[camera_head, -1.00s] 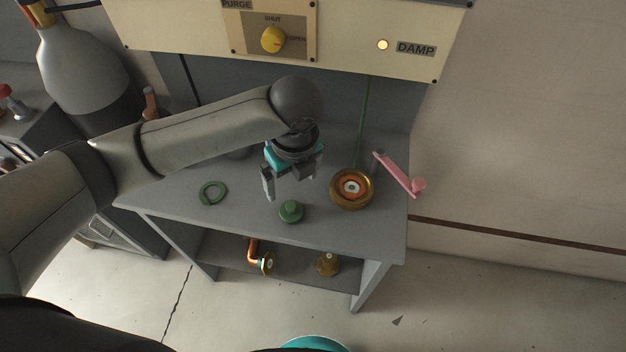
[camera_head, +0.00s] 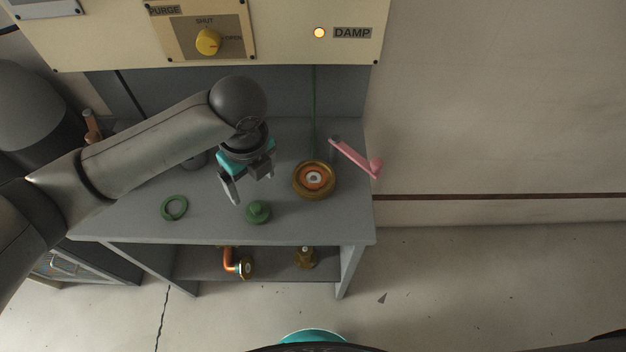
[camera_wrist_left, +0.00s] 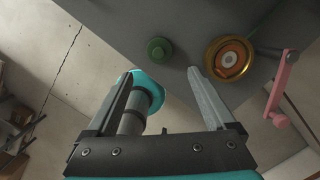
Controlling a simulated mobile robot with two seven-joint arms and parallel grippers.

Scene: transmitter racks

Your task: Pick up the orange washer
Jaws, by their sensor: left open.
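The orange washer (camera_head: 325,183) lies inside a round brass dish (camera_head: 299,190) on the right part of the grey bench, around a pale centre piece. It also shows in the left wrist view (camera_wrist_left: 237,47), inside the brass rim (camera_wrist_left: 212,66). My left gripper (camera_head: 253,192) is open and empty above the bench, to the left of the dish. In the left wrist view its fingers (camera_wrist_left: 163,75) are spread, with the washer beyond and to the right of the right finger. My right gripper is not in view.
A green knobbed part (camera_head: 258,212) stands near the bench's front edge, and a green ring (camera_head: 174,208) lies at left. A pink handle (camera_head: 357,160) sticks out right of the dish. A shelf below holds an orange pipe piece (camera_head: 229,260) and a brass part (camera_head: 306,258).

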